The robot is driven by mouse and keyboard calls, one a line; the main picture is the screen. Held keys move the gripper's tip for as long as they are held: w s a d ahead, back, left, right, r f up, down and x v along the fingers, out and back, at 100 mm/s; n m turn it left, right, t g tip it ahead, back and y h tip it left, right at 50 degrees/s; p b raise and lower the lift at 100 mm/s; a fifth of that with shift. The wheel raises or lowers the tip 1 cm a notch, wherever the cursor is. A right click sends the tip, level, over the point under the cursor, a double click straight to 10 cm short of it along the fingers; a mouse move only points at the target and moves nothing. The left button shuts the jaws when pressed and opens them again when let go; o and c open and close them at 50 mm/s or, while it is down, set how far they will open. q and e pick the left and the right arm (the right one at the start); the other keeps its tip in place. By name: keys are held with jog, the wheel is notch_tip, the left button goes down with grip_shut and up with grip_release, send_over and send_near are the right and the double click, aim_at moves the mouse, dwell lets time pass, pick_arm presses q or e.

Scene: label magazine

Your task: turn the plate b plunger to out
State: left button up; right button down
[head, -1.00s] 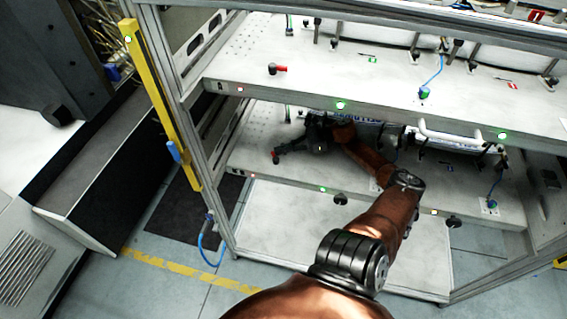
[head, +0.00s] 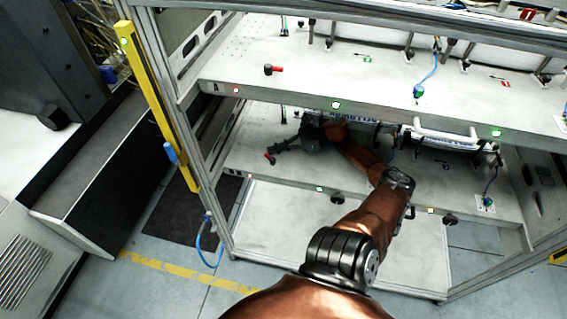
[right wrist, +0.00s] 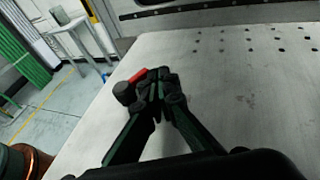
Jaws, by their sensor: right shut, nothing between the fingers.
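The plate b plunger, a black knob (right wrist: 124,93) with a red lever (right wrist: 138,74), stands near the left front edge of the lower plate (head: 250,152). In the head view only a small red part (head: 269,158) of it shows. My right gripper (right wrist: 158,80) is shut and empty, with its fingertips right beside the red lever. I cannot tell whether they touch it. In the head view the same gripper (head: 274,153) reaches in under the upper plate. My left gripper is not in view.
The upper plate (head: 310,88), marked A, hangs over my right arm and carries a similar red and black plunger (head: 274,70). A white bar handle (head: 440,135) sits right of the arm. A frame post and yellow column (head: 158,105) stand at the left.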

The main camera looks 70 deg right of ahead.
jog(key=shift+a, duration=0.1)
dwell(0.3)
jog(key=shift+a+p, duration=0.7)
jog(key=shift+v, duration=3.9)
jog(key=shift+d, duration=0.15)
